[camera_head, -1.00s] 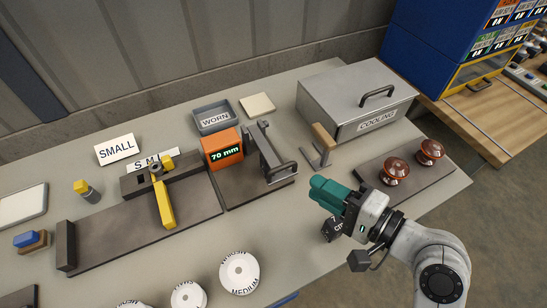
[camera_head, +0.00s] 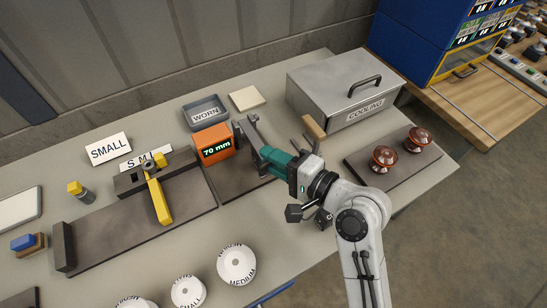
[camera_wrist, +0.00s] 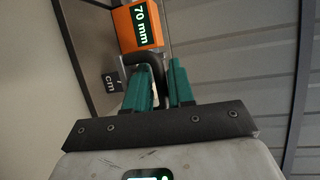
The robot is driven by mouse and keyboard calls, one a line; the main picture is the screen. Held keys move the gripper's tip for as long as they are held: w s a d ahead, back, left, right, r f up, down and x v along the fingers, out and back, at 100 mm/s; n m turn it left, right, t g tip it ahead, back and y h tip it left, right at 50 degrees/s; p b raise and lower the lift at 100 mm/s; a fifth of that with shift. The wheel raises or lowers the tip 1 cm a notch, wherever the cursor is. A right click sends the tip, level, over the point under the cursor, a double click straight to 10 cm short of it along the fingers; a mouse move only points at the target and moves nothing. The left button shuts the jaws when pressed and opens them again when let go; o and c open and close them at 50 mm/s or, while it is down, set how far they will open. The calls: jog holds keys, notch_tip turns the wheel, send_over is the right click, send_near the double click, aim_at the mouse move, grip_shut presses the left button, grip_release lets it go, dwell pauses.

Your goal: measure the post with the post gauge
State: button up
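The orange box reading 70 mm (camera_head: 212,143) stands on a dark base (camera_head: 236,187), with a grey metal frame (camera_head: 250,131) beside it; I take this for the post gauge. My gripper (camera_head: 268,158) with green fingers is at the frame's front right side and hides part of it. In the wrist view, a dark bent handle (camera_wrist: 152,62) runs between the two green fingers (camera_wrist: 163,82), which stand apart. Whether they touch it cannot be told. The orange box (camera_wrist: 139,25) is just beyond. I cannot make out a separate post in the gauge.
A dark fixture with a yellow lever (camera_head: 157,201) lies left of the gauge. White round pieces (camera_head: 237,264) stand at the front. A metal COOLING box (camera_head: 346,88), a wooden-handled tool (camera_head: 313,129) and two brown insulators (camera_head: 384,158) are to the right. The WORN tray (camera_head: 205,113) is behind.

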grip_shut()
jog(key=shift+w, duration=0.1)
dwell(0.3)
